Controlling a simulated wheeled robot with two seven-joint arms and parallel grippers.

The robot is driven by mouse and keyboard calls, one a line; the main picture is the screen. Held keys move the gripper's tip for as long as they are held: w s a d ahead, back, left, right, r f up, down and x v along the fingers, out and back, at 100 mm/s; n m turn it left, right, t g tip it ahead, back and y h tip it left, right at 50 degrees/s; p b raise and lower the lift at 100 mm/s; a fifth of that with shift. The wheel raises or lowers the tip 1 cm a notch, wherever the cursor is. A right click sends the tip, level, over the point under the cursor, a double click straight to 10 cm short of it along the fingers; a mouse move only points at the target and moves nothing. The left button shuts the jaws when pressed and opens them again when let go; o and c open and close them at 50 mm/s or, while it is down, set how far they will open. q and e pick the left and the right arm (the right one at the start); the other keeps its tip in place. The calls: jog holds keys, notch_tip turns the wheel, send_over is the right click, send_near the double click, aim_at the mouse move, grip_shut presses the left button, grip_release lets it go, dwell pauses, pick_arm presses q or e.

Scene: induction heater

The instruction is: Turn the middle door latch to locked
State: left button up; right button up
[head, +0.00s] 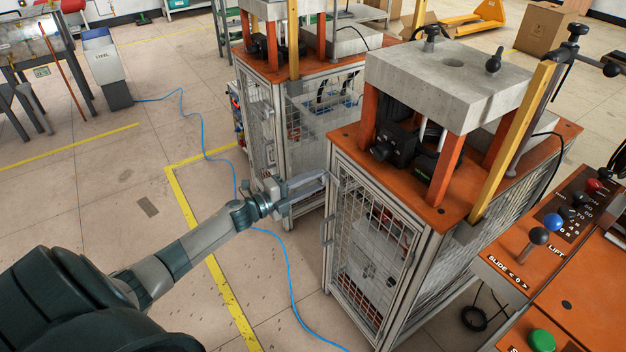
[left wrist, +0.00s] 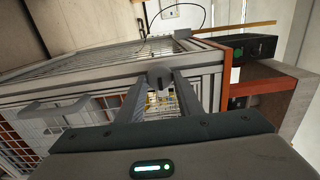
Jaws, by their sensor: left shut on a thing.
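A wire-mesh door (head: 368,255) closes the front of the orange-topped cabinet (head: 345,137) in the middle of the head view. My left gripper (head: 322,180) reaches from the left to the upper left corner of this door. In the left wrist view, the two fingers of my left gripper (left wrist: 162,82) close in on a small dark grey latch (left wrist: 160,75) at the edge of the door frame. The gripper is shut on this latch. The fingers hide part of the latch, and I cannot tell which way it is turned. My right gripper is not in view.
A second mesh cabinet (head: 262,68) stands behind. A control panel (head: 548,262) with coloured knobs stands at the right. A blue hose (head: 288,275) lies on the floor beside a yellow line (head: 215,265). Floor left of the cabinet is mostly open.

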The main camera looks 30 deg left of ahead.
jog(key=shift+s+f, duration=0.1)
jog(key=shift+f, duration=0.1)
pick_arm(q)
jog(key=o, duration=1)
jog(key=shift+v, duration=0.8)
jog(key=b+v, duration=0.1)
jog(key=v, duration=1.4)
jog(key=shift+s+a, duration=0.15)
jog(key=shift+s, duration=0.25)
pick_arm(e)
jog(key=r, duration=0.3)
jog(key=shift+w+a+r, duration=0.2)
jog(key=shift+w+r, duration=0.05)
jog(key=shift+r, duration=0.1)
